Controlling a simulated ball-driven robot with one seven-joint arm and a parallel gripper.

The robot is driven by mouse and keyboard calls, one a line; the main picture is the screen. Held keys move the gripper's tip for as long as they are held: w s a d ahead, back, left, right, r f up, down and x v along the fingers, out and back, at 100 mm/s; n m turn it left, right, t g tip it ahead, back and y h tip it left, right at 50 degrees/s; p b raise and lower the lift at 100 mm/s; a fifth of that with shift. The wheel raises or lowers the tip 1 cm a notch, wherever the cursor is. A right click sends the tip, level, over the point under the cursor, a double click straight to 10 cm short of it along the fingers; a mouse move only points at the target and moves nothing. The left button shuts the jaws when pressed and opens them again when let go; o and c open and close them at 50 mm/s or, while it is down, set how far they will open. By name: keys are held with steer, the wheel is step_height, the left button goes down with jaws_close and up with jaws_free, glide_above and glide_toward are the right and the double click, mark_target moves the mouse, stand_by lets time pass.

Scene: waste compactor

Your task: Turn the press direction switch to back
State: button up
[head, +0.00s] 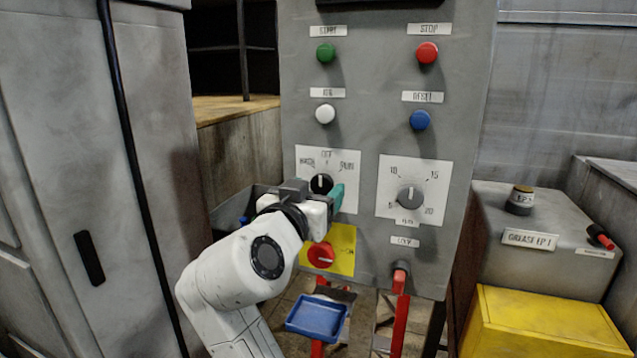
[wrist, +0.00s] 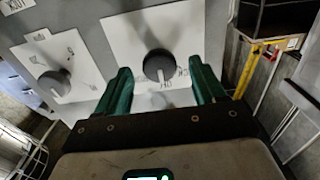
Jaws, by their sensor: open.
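A black rotary knob (head: 320,184) sits on a white plate on the grey control panel. Its white mark points up towards OFF. The plate has a blurred label at upper left and one like RUN at upper right. My gripper (head: 331,193) is in front of this plate at its lower part, with a teal finger beside the knob. In the wrist view, my gripper (wrist: 159,70) is open, with a green finger on either side of a dark knob (wrist: 158,66). I cannot tell whether the fingers touch it.
A grey dial (head: 411,197) is to the right. Green (head: 326,53), red (head: 427,53), white (head: 325,114) and blue (head: 420,120) buttons are above. A blue tray (head: 317,318) is underneath.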

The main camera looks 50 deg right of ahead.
steer(key=shift+x, duration=0.95)
steer(key=c, duration=1)
